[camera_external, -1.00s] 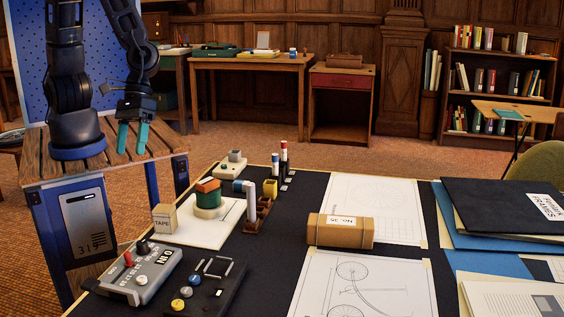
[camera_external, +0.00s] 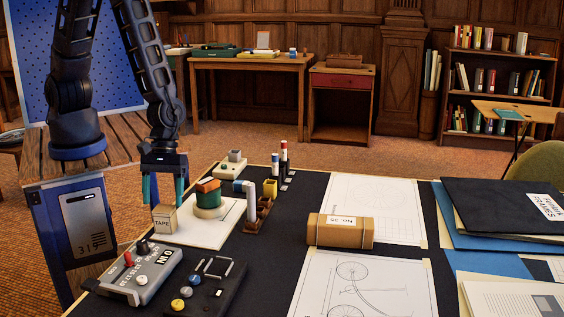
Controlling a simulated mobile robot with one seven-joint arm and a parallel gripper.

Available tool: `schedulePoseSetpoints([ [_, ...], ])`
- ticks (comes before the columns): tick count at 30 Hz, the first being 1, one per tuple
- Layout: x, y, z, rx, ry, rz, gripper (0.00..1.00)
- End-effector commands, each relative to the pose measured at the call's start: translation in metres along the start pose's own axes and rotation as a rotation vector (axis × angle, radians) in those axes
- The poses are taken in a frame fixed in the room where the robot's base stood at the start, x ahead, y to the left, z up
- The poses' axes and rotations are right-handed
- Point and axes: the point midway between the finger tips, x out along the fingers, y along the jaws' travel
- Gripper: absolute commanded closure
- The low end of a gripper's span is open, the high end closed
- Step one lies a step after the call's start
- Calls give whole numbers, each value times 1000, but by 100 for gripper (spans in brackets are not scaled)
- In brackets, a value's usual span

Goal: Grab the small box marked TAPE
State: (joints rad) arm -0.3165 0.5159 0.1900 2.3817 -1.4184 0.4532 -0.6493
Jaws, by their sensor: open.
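The small tan box marked TAPE (camera_external: 164,220) stands upright on the left edge of a white board (camera_external: 212,236) on the dark table. Its label faces the camera. My gripper (camera_external: 164,197) points down with two teal fingers spread apart. It hangs over or just behind the box, with the fingertips near the height of the box's top. The fingers hold nothing. From this view I cannot tell whether they are around the box.
A green and orange stack (camera_external: 208,200) stands close to the right of the box. A grey control box (camera_external: 143,272) with knobs lies in front. Wooden holders (camera_external: 258,215) stand farther right. A brown package (camera_external: 340,231) lies mid-table.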

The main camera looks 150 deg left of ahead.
Motion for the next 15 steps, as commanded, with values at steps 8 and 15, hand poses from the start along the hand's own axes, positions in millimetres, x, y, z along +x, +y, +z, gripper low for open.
schedulePoseSetpoints([
  [8, 13, 1, 0, 0, 1, 0, 29],
  [15, 39, 6, 3, 0, 2, -1, 29],
])
